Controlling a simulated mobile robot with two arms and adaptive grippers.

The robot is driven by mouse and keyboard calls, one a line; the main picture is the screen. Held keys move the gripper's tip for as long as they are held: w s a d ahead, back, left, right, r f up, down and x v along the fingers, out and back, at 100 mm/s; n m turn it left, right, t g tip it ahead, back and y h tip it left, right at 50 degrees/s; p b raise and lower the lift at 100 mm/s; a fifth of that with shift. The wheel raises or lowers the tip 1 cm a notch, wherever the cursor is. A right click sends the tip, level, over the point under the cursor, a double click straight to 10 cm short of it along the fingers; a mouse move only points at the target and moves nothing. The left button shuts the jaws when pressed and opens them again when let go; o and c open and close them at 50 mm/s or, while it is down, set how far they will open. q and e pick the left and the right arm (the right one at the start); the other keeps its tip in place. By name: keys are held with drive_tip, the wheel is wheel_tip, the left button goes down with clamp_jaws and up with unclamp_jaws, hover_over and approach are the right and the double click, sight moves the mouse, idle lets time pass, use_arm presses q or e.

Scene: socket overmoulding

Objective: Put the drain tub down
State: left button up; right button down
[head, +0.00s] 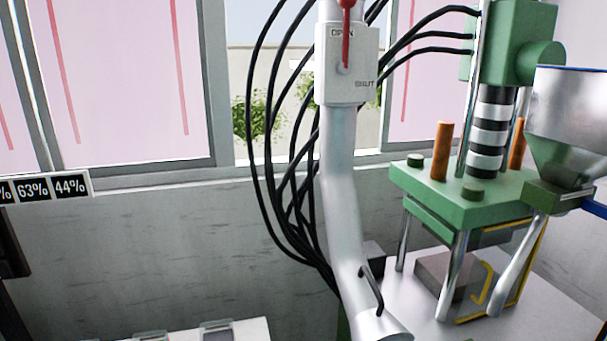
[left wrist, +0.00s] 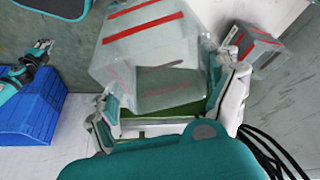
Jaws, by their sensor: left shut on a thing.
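In the left wrist view, my left gripper (left wrist: 172,108) has its grey-white fingers on either side of a pale, see-through box with red stripes, which I take for the drain tub (left wrist: 136,55). The fingers are shut on it, and it reaches out beyond them, tilted in the picture. A green strip shows at its near end between the fingers. The floor lies below, and I cannot tell how far the tub is above it. Neither gripper nor the tub shows in the head view.
A grey box with red marks (left wrist: 258,48) is at right, near black cables (left wrist: 275,155). The head view shows a green press (head: 460,195), metal hopper (head: 570,110) and white pipe (head: 340,200).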

use_arm(q)
drive_tip(key=w+r+n+y, duration=0.1)
drive_tip(key=r+n, duration=0.2)
drive_tip(key=w+d+r+n+t+y, duration=0.1)
drive_tip(key=r+n, duration=0.2)
drive_tip(key=r, duration=0.1)
drive_tip(key=w+d+r+n+y, duration=0.1)
drive_tip(key=w+r+n, duration=0.1)
drive_tip(key=r, duration=0.1)
drive_tip(key=shift+d+r+n, duration=0.15)
drive_tip(key=shift+d+n, duration=0.05)
drive_tip(key=shift+n, duration=0.2)
drive_tip(key=shift+r+n, duration=0.25)
drive_tip(key=shift+n, duration=0.05)
